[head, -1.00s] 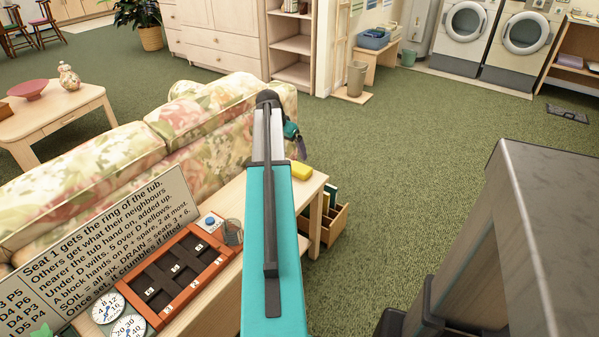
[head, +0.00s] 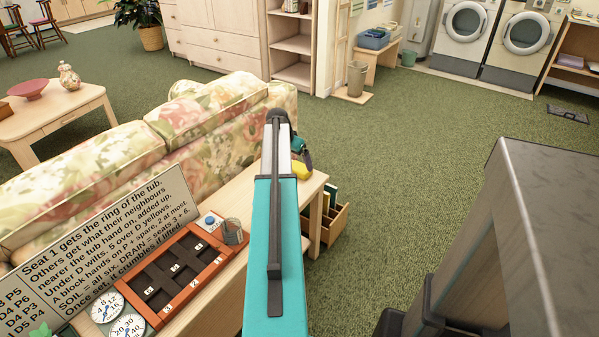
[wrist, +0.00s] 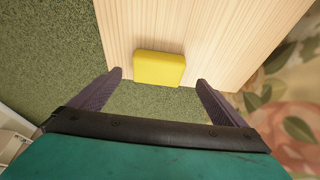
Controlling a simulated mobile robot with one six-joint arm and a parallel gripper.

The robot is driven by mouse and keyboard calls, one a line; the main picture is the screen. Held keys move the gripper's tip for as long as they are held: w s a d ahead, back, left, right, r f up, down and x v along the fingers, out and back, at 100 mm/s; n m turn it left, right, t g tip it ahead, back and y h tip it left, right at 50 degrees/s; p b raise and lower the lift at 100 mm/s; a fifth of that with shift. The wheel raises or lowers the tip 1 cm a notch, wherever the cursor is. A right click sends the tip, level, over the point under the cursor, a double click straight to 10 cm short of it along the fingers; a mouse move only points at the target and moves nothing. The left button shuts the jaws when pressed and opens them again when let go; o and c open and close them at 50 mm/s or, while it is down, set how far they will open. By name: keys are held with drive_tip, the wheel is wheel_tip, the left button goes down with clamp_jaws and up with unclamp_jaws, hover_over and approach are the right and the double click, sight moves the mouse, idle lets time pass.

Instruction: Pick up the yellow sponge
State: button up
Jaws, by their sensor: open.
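The yellow sponge (wrist: 159,68) lies on the pale wooden table top (wrist: 215,40), close to the table's edge in the wrist view. In the head view the sponge (head: 302,171) shows at the table's far right corner, partly hidden by the end of my arm. My gripper (wrist: 158,77) is open, with one dark finger to each side of the sponge in the picture. The fingers do not touch it, and nothing is between them in their grip. The exact height of the fingers above the table cannot be told.
A metal mesh cup (head: 233,231), an orange-brown tray (head: 143,296) with dark slots and a lettered board (head: 120,225) stand nearer on the table. A floral sofa (head: 120,150) runs along its left. A wooden crate (head: 333,222) sits below the right end.

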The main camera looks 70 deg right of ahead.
sight(299, 167)
drive_tip(key=shift+f, duration=0.1)
drive_tip(key=shift+x, duration=2.5)
drive_tip(key=shift+s+a, duration=0.1)
drive_tip(key=c, duration=1.1)
